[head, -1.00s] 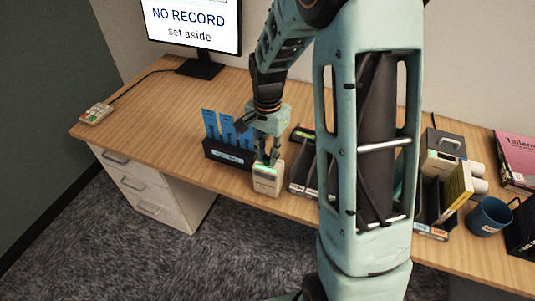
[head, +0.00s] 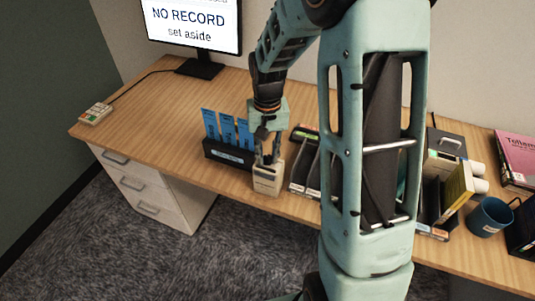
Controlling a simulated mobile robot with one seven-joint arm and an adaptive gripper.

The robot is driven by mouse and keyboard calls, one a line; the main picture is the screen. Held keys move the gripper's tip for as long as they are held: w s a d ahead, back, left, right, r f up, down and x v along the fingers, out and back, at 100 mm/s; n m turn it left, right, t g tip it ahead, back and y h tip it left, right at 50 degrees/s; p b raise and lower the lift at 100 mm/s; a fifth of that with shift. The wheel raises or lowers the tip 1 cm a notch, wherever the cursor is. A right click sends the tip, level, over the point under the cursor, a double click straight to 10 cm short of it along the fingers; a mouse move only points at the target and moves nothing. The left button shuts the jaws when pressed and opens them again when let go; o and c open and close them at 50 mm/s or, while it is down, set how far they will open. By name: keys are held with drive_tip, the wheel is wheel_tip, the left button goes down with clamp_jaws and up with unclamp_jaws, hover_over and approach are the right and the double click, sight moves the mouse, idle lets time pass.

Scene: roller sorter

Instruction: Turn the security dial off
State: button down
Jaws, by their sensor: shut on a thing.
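A small cream box (head: 267,181) stands near the front edge of the desk. My gripper (head: 268,161) points down onto its top, with the fingertips at the box's upper part. The gripper is shut on the security dial there. The dial itself is hidden behind the fingers, so its setting cannot be read. No green glow shows on the top of the box.
A dark holder with blue cards (head: 228,153) stands just left of the box. Dark trays (head: 303,165) stand just right. A monitor (head: 195,25) reads "NO RECORD set aside". A blue mug (head: 489,217) is at the right.

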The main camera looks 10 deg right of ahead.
sight(267, 157)
drive_tip(key=shift+n, duration=1.6)
drive_tip(key=c, duration=1.7)
unclamp_jaws()
drive_tip(key=shift+c, duration=0.2)
wheel_tip(267, 157, up, 12)
